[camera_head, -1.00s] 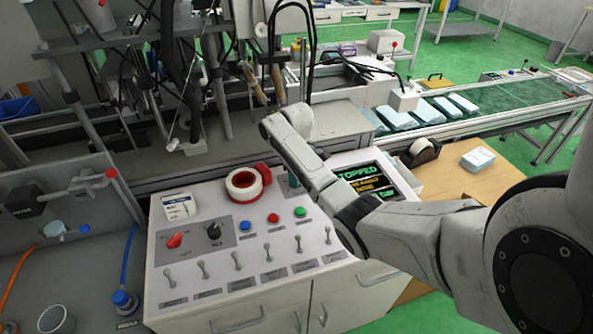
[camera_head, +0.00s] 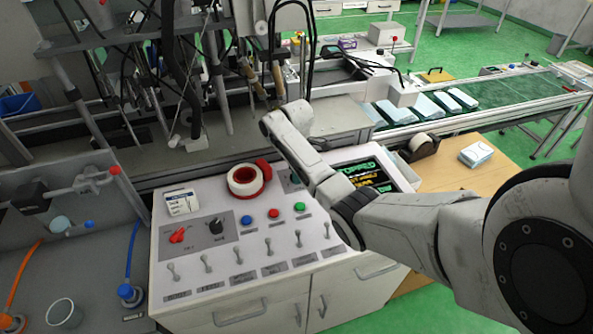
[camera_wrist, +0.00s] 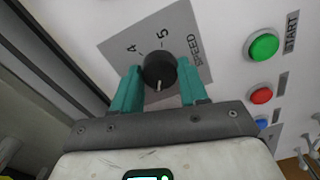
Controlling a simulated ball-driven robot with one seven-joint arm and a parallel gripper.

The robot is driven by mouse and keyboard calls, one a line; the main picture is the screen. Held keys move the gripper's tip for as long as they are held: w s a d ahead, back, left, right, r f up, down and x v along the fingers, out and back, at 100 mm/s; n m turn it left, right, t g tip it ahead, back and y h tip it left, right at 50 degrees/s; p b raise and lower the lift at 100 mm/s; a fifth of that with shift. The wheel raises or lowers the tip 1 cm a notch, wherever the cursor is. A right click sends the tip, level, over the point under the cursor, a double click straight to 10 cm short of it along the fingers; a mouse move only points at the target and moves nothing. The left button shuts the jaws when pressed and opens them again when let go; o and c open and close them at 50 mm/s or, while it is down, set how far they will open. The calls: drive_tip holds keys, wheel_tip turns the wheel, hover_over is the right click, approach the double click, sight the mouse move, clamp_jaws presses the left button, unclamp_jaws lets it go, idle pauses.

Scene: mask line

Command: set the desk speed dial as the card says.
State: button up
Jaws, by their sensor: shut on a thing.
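The speed dial (camera_wrist: 159,70) is a round black knob on a grey plate marked SPEED, with 4 and 5 printed on its far side. Its white pointer line shows on the side facing my palm. My gripper (camera_wrist: 158,80) has teal fingers, one on each side of the knob, shut on it. The desk (camera_head: 205,277) is white. Its tilted screen (camera_head: 365,175) reads STOPPED, partly covered by my arm.
A red-and-white tape roll (camera_head: 246,181) lies close left of my gripper. Blue, red and green buttons (camera_head: 299,207) and several toggle switches (camera_head: 268,248) are in front. A red switch (camera_head: 178,235) and another black knob (camera_head: 215,226) sit on the left plate.

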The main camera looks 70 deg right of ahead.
drive_tip(key=o, duration=1)
drive_tip(key=shift+o, duration=0.2)
drive_tip(key=shift+r, duration=0.1)
wheel_tip(320, 180, up, 11)
drive_tip(key=shift+f, duration=0.25)
